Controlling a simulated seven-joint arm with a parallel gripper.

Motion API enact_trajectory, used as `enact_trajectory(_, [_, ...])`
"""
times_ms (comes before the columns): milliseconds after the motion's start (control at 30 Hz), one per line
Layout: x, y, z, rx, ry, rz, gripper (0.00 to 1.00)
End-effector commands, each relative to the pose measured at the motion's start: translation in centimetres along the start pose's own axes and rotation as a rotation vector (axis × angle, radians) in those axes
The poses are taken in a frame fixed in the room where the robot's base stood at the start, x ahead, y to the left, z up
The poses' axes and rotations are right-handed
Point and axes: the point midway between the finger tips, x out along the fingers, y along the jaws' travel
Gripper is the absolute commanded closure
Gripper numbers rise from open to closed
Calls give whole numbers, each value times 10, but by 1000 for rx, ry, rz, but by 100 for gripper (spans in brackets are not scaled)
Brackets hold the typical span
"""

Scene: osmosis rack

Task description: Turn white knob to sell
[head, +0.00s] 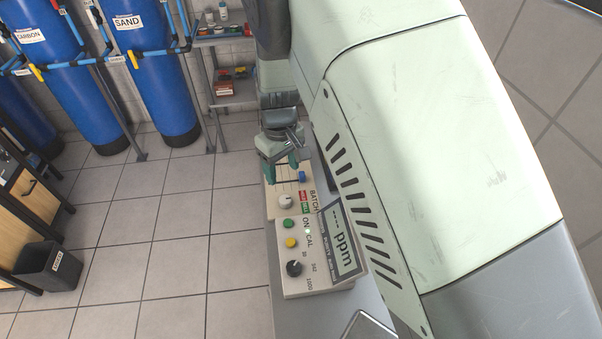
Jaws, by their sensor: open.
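The white knob (285,202) sits on the upper part of a pale instrument panel (322,282), on the panel's left side. My gripper (287,172) is open over the top end of the panel, just above the white knob in the picture and apart from it. Its fingers point down toward the panel, and nothing shows between them. A small blue part (301,177) shows beside the fingers. My gripper hides some of the panel's top end. I cannot read a "sell" mark or tell which way the white knob points.
The panel also carries a green button (289,224), a yellow button (291,243), a black knob (294,268) and a ppm display (343,239). Blue tanks (160,85) and a shelf (232,92) stand behind. A dark bin (50,267) stands left. The tiled floor between is clear.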

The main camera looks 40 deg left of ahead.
Motion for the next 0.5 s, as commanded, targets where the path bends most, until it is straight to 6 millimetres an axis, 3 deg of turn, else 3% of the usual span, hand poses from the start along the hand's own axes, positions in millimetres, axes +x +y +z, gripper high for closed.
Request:
enact_trajectory(167, [20,-1,0,-4,-4,0,39])
enact_trajectory(500, [83,-1,1,-2,-4,1,39])
